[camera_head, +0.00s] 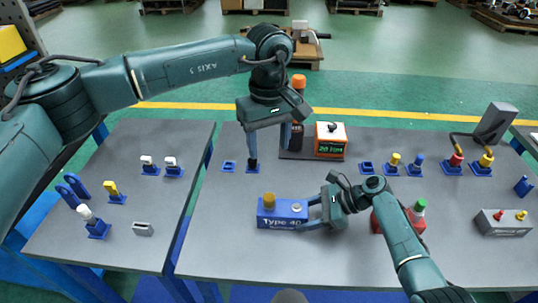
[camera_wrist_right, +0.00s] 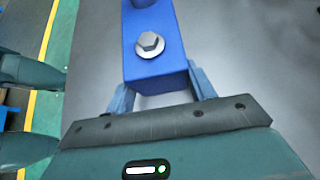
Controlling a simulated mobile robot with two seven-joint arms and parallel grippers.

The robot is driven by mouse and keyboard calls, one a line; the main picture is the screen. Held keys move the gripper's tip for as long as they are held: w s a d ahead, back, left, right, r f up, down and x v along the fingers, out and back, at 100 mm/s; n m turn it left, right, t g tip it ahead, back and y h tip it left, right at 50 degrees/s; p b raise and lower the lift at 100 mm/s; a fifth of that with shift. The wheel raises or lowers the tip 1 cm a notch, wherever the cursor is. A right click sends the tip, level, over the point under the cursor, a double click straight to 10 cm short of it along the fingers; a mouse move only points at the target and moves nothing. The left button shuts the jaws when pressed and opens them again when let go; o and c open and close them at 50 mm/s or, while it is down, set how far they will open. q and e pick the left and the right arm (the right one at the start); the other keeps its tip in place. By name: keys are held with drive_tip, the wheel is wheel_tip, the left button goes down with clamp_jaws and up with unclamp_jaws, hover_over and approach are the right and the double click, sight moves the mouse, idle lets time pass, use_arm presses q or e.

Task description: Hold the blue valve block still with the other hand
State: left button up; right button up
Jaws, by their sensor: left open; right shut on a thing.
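The blue valve block (camera_head: 282,218) lies on the middle table, with "Type 40" on its front face. A brass-coloured knob (camera_head: 269,199) and a silver bolt (camera_head: 297,207) are on its top. My right gripper (camera_head: 307,213) is shut on the block's right end. The right wrist view shows the block (camera_wrist_right: 155,70) between its fingers (camera_wrist_right: 162,92), bolt (camera_wrist_right: 150,44) facing up.
An orange box with a display (camera_head: 330,141) stands at the back. Blue holders with coloured-top parts (camera_head: 394,163) line the right back. A red crate (camera_head: 377,222) is partly hidden behind my right arm. A grey switch box (camera_head: 503,222) sits far right.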

drive_tip(key=o, duration=1.2)
drive_tip(key=shift+o, duration=0.2)
drive_tip(key=shift+d, duration=0.1)
